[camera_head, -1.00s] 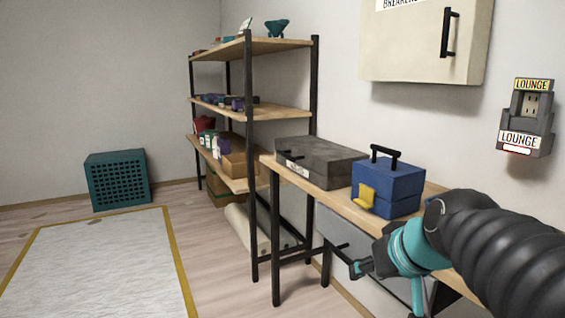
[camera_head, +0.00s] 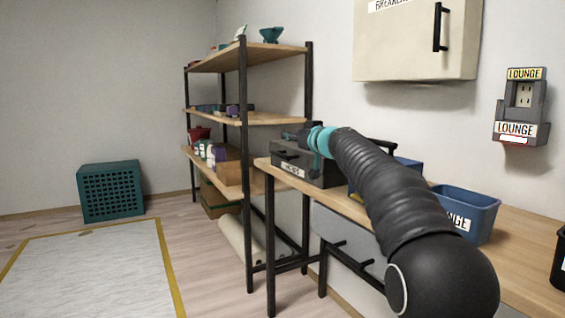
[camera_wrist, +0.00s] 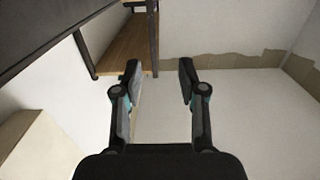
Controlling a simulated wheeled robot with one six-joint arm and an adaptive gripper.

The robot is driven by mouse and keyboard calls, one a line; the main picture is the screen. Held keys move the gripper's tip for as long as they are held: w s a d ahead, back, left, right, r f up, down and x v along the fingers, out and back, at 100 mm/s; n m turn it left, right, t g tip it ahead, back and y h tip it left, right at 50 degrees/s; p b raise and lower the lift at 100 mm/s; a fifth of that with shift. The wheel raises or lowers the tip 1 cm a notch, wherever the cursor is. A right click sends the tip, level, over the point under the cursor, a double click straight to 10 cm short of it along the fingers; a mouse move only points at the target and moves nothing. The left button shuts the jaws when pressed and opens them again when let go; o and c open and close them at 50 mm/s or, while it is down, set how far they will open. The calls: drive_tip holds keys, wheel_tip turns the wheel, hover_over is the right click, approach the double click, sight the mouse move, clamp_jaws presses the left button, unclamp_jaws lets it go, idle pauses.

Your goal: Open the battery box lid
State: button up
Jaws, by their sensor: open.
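A dark grey box (camera_head: 330,174) with a white label and a small dark handle on its front sits at the far end of the wooden workbench, lid down. The label is too small to read surely, so I cannot confirm it is the battery box. My gripper (camera_head: 297,138) is at the upper front of this box, and its teal wrist hides part of the lid. I cannot tell whether it touches. In the wrist view my gripper (camera_wrist: 158,76) has its two fingers apart with nothing between them. A dark edge (camera_wrist: 45,28) crosses the upper left there.
The blue toolbox (camera_head: 408,168) is mostly hidden behind my arm. A blue labelled bin (camera_head: 474,214) stands nearer on the bench (camera_head: 525,245). A shelf rack (camera_head: 243,150) stands beyond the grey box. A wall cabinet (camera_head: 415,40) hangs above.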

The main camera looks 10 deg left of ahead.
drive_tip(key=b, duration=0.4)
approach(282, 156)
drive_tip(key=w, duration=0.1)
drive_tip(key=w+a, duration=0.1)
drive_tip(key=w+f, duration=0.1)
drive_tip(key=shift+w+a, duration=0.3)
drive_tip(key=shift+w, duration=0.1)
drive_tip(key=p+x, duration=0.2)
drive_tip(key=x, duration=0.1)
drive_tip(key=p+x, duration=0.2)
drive_tip(key=shift+w+a+r, duration=0.15)
drive_tip(key=shift+w+r, duration=0.05)
drive_tip(key=shift+r, duration=0.15)
drive_tip(key=shift+p+x, duration=0.65)
drive_tip(key=shift+x, duration=0.35)
drive_tip(key=shift+f, duration=0.1)
clamp_jaws()
